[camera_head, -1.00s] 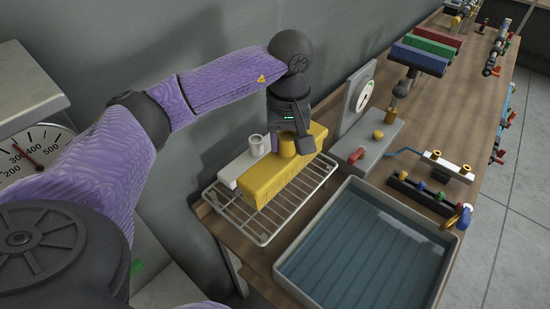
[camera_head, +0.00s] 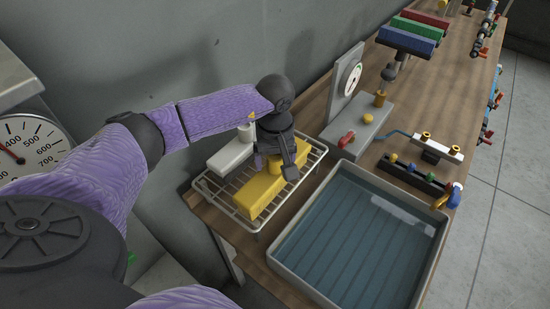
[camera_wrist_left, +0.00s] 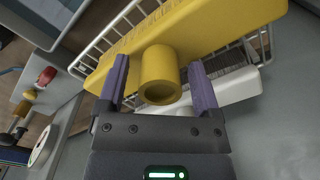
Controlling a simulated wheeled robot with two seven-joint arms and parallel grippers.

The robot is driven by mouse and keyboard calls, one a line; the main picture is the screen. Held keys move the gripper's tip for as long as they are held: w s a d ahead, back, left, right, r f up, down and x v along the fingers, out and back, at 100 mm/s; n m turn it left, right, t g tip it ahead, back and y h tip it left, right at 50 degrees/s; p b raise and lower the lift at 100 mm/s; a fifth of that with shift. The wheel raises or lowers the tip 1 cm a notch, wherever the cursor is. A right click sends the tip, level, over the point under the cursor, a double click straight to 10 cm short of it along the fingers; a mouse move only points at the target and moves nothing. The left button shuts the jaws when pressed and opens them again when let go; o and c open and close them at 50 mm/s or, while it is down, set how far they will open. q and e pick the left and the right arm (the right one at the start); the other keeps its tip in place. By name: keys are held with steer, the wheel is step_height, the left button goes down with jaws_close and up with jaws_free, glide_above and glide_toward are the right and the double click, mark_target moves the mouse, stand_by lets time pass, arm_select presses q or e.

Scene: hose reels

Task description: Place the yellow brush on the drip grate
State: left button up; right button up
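The yellow brush (camera_head: 258,196), a long block with a hollow round post, lies on the wire drip grate (camera_head: 247,222), along the right side of a white brush (camera_head: 232,155). My left gripper (camera_head: 275,166) is directly above the yellow brush, at its post. In the left wrist view, the post (camera_wrist_left: 159,72) stands between the fingers (camera_wrist_left: 158,64) with a gap on each side, so the gripper is open around it. The yellow brush (camera_wrist_left: 205,27) also fills the top of that view. The fingers partly hide the post in the head view. My right gripper is not in view.
A water-filled tray (camera_head: 345,296) sits right of the grate. Behind it is a grey gauge unit (camera_head: 352,128) with a red knob. A black rail with coloured knobs (camera_head: 415,178) and blue, green and red brushes (camera_head: 406,40) are farther along the bench. A wall is close at left.

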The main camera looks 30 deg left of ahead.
arm_select(q)
step_height(320, 180, up, 12)
steer(key=p, duration=0.1)
steer(key=shift+r, duration=0.15)
stand_by(0.3)
